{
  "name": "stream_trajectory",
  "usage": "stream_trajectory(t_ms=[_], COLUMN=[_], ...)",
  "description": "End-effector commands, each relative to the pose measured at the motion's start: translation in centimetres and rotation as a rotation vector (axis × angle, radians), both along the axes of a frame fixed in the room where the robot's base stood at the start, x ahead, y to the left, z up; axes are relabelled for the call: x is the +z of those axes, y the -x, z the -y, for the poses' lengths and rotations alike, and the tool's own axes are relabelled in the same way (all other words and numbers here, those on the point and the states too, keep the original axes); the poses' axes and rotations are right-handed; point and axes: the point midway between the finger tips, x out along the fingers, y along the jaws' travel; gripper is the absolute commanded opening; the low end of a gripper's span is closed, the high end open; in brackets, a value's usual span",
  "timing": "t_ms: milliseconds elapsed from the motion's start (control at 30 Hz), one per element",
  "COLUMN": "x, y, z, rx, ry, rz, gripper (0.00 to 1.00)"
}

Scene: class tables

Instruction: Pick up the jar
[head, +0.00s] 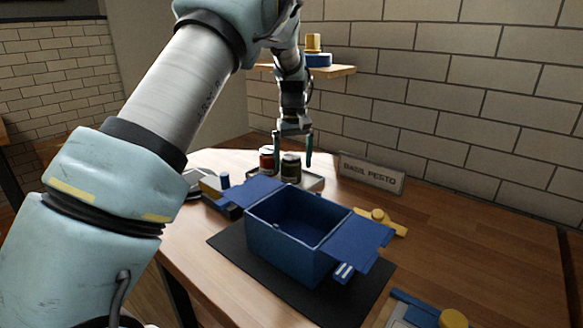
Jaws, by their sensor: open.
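One is a red jar (267,160) on the left, and the other is a dark green jar (291,168) on the right. My gripper (292,157) is open and points down at the jars. Its fingers appear on either side of the dark green jar's top in the picture. I cannot tell how far the fingers reach around it in depth. No label on either jar can be read from here.
An open blue box (290,255) with flaps spread stands on a black mat (246,268) in front of the jars. A "BASIL PESTO" sign (371,173) stands right of the tray. Yellow and blue parts (378,217) lie nearby. The table's right side is mostly clear.

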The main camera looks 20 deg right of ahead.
Motion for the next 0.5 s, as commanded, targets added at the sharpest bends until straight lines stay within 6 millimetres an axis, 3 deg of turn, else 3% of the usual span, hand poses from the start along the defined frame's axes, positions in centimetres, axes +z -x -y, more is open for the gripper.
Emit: stream_trajectory(t_ms=[233, 500], x=[-3.2, -3.9], y=[-0.2, -0.3], z=[-0.3, -0.3], rx=[0.000, 0.001], ry=[-0.002, 0.000], rz=[-0.002, 0.000], gripper=[1.00, 1.00])
